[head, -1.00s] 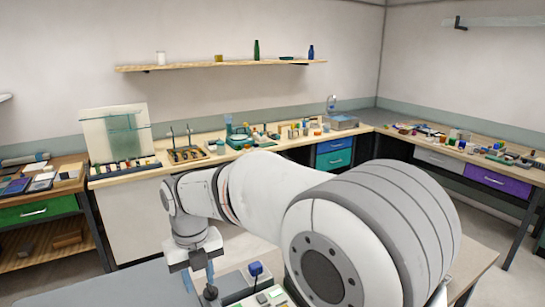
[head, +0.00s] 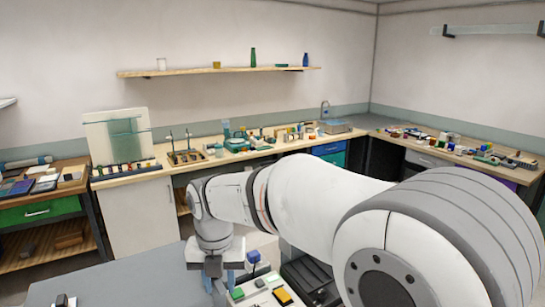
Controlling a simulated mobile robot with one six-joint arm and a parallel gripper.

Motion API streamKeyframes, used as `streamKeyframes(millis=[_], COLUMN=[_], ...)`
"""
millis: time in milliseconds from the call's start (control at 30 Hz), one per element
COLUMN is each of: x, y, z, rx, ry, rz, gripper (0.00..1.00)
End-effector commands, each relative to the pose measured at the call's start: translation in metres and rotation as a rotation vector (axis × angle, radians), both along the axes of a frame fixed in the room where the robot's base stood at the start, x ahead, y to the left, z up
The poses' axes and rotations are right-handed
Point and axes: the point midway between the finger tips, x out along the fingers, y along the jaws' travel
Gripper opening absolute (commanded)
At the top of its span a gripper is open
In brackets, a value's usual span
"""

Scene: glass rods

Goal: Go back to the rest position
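My gripper (head: 218,284) points down at the lower middle of the head view, over the near bench. Its two bluish fingers appear apart, with a dark small thing seen between or behind them. I see nothing clearly held. The fingertips are partly hard to make out against the clutter. My arm reaches in from the lower right and hides part of the near bench and the room behind it.
A blue-capped item (head: 253,257) and a tray with green and yellow blocks (head: 262,292) stand close right of my gripper. The grey near bench (head: 130,275) is mostly clear to the left. The back counter (head: 130,176) and right counter hold much glassware and small items.

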Motion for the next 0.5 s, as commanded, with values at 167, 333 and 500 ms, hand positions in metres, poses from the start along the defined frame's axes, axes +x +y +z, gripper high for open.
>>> streamKeyframes(millis=[167,333,500], x=[-0.003,-0.014,-0.033], y=[-0.037,-0.087,-0.137], z=[0.001,0.001,-0.004], rx=[0.029,0.080,0.148], ry=[-0.018,-0.038,-0.051], rz=[-0.312,-0.781,-1.297], gripper=[0.33,0.33,0.33])
